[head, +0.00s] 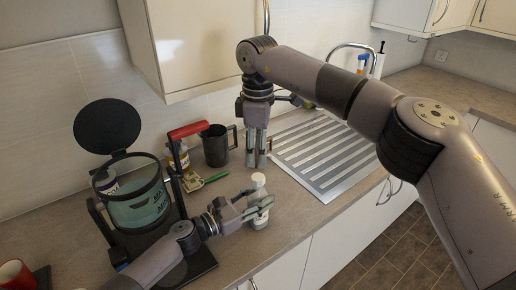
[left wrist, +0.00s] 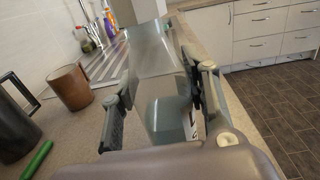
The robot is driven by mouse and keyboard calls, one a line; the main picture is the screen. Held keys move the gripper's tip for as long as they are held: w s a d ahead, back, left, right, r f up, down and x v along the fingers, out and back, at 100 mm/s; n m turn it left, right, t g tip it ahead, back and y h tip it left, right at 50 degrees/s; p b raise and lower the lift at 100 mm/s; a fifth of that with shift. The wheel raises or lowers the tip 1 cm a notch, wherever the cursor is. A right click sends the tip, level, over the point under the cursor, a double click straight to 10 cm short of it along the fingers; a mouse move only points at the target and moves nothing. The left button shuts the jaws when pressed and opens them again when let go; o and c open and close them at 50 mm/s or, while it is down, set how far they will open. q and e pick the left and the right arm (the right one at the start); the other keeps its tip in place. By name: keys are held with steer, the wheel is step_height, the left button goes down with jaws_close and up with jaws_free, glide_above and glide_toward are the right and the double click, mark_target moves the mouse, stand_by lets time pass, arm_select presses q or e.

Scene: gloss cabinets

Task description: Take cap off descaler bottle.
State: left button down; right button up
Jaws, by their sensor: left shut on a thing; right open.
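The descaler bottle (head: 259,221) stands about upright near the counter's front edge, with its white cap (head: 258,180) on top. My left gripper (head: 260,206) comes in from the left and is shut on the bottle's body. In the left wrist view, the bottle's grey-green body (left wrist: 165,118) sits between the two fingers, with part of a label showing at its right side; the cap is not clear there. My right gripper (head: 257,163) points down from above, behind the cap and a little apart from it. It is open and empty, its fingers fairly near each other.
A dark machine with a teal see-through container (head: 140,207) and raised round lid (head: 107,126) stands at left. A dark mug (head: 214,146), a jar (head: 180,156) and a green-handled tool (head: 215,177) are behind. The ribbed metal drainer (head: 322,152) is at right. A wall cabinet (head: 205,45) hangs above.

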mark_target(258, 177)
steer(key=shift+f, duration=0.55)
step_height(258, 177, down, 7)
steer(key=shift+c, duration=0.6)
jaws_close()
